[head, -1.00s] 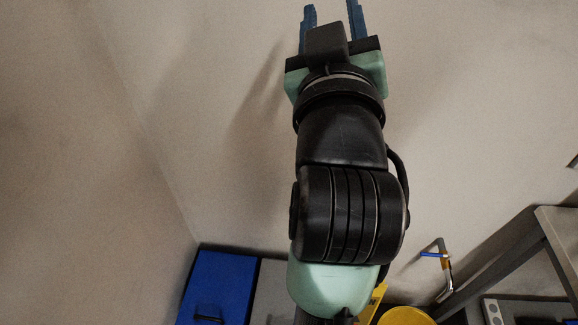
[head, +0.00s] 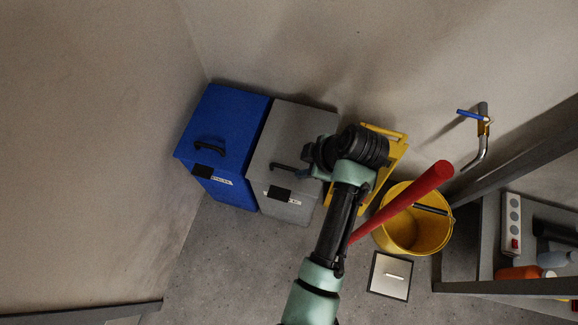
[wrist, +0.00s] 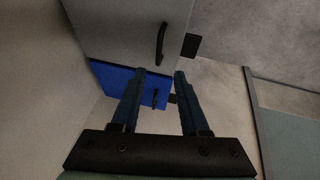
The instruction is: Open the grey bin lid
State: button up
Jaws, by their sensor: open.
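The grey bin (head: 297,200) stands on the floor with its grey lid (head: 300,130) shut. A dark handle (head: 287,167) is near the lid's front edge. In the wrist view the grey lid (wrist: 115,30) fills the upper left, and its dark handle (wrist: 161,42) lies just beyond the fingertips. My gripper (wrist: 160,73) is open and empty, with its two blue fingers apart. I see no contact with the handle. In the head view my arm covers the lid's right front corner, and my fingers cannot be made out.
A blue bin (head: 236,125) stands close against the left side. On the right are a yellow stand (head: 398,150), a yellow bucket (head: 415,235) and a red pole (head: 415,195). A grey shelf (head: 460,268) stands far right. Walls close off the back and left.

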aim_at(287, 168)
jog(key=b+x, duration=0.3)
jog(key=x, duration=0.7)
jog(key=shift+w+a+f, duration=0.15)
jog(key=shift+f, duration=0.1)
grip_shut()
dwell(0.9)
